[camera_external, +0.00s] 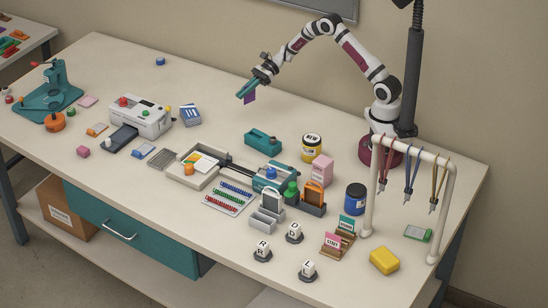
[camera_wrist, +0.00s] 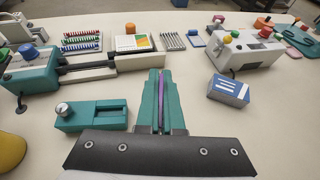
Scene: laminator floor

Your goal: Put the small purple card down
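My gripper (camera_external: 246,91) is held in the air above the back part of the table. It is shut on the small purple card (camera_external: 250,98), which hangs below the teal fingers in the external view. In the wrist view the card (camera_wrist: 161,103) shows as a thin purple strip, edge on, between the teal fingers of my gripper (camera_wrist: 160,75). Most of the card is hidden by the fingers there.
A teal punch-like block (camera_external: 263,141) and a blue-white box (camera_external: 191,114) stand below my gripper on either side. The laminator-like machine (camera_external: 145,117) is at left. A tray (camera_external: 176,172) with cards stands nearer the front. Bare table lies between the box and teal block.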

